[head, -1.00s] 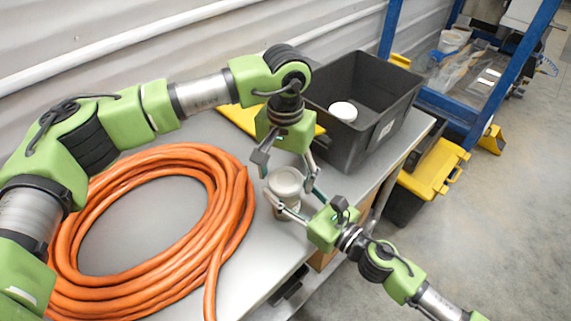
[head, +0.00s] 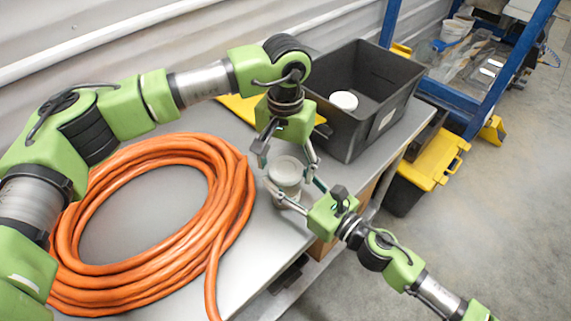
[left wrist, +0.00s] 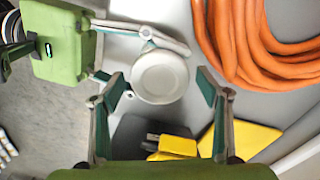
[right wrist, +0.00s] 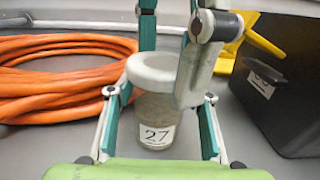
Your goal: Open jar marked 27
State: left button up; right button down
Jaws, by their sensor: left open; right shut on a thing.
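The jar marked 27 (right wrist: 155,112) stands upright on the grey bench, a clear body with a pale grey lid (left wrist: 160,77). Its "27" label faces the right wrist camera. It also shows in the head view (head: 286,172). My right gripper (head: 297,192) is shut on the jar body from the side; its fingers flank the jar in the right wrist view. My left gripper (head: 289,160) points down from above, open. Its fingers stand on both sides of the lid, with gaps to the lid in the left wrist view.
A coil of orange hose (head: 235,215) lies on the bench left of the jar. A black bin (head: 352,145) with a white round item (head: 344,101) inside stands behind right. A yellow item (head: 240,107) lies beside the bin. The bench's front edge is close to the jar.

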pick_arm(q)
jog(key=shift+r, duration=2.3)
pick_arm(e)
jog(key=c, duration=1)
grip_release()
